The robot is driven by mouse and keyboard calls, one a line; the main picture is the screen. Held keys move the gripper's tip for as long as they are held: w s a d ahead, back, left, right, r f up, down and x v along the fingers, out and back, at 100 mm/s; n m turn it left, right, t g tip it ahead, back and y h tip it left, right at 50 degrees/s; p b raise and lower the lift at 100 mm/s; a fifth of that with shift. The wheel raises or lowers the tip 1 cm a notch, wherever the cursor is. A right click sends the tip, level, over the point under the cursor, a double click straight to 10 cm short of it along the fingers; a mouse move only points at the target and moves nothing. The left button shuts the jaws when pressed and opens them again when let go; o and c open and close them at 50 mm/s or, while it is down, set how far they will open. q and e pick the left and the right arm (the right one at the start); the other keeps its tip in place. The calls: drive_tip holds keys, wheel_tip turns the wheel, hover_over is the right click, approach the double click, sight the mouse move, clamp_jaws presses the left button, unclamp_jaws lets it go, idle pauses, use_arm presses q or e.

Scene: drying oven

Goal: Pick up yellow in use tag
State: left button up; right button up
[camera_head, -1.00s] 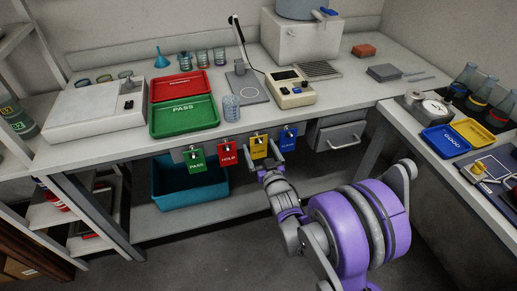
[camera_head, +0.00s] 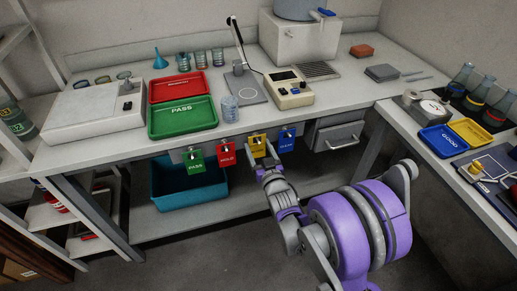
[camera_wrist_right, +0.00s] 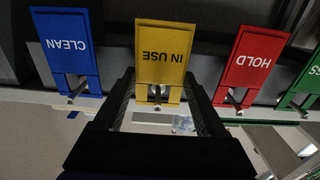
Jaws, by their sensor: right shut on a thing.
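The yellow IN USE tag (camera_head: 257,148) hangs from a hook on the front edge of the bench. In the right wrist view the same tag (camera_wrist_right: 164,52) appears upside down, its lettering facing the camera. In the wrist view my right gripper's dark fingers (camera_wrist_right: 160,98) stand on either side of the tag's hook end. Exact finger contact is hard to see. My left gripper is not in view.
The red HOLD tag (camera_head: 227,152) and blue CLEAN tag (camera_head: 287,140) hang close on either side. The green PASS tag (camera_head: 195,162) hangs farther left. A teal bin (camera_head: 165,192) sits on the shelf below; a grey drawer (camera_head: 338,136) is to the right.

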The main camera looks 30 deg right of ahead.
drive_tip(key=v, duration=1.8)
drive_tip(key=shift+r, duration=0.4)
